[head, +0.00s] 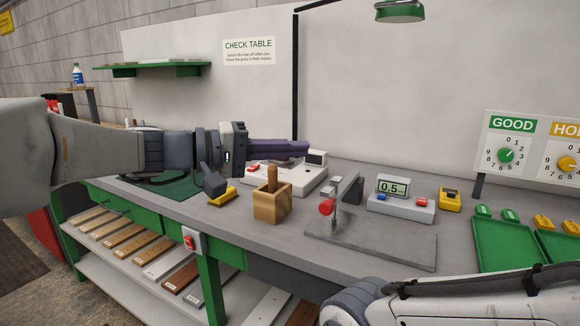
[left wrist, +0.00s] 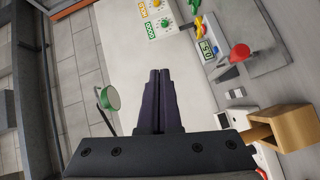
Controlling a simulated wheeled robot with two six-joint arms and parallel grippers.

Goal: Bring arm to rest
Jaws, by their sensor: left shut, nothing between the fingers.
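My left gripper (head: 305,149) reaches in from the left above the back of the workbench, pointing right. Its dark purple fingers are closed together with nothing between them, and they also fill the middle of the left wrist view (left wrist: 159,75). In the head view it is above and behind the wooden block holder (head: 270,206), and passes in front of a white device (head: 285,178). It is apart from the grey metal stand with the red knob (head: 327,207). Part of my right arm shows at the lower right of the head view; its gripper is out of frame.
The workbench (head: 225,227) holds a meter reading 0.5 (head: 400,203), a yellow box (head: 450,199) and a green tray (head: 503,243) with small pieces. A green lamp (head: 400,11) hangs above. A GOOD dial sign (head: 506,148) stands at the right. The air right of the left gripper is clear.

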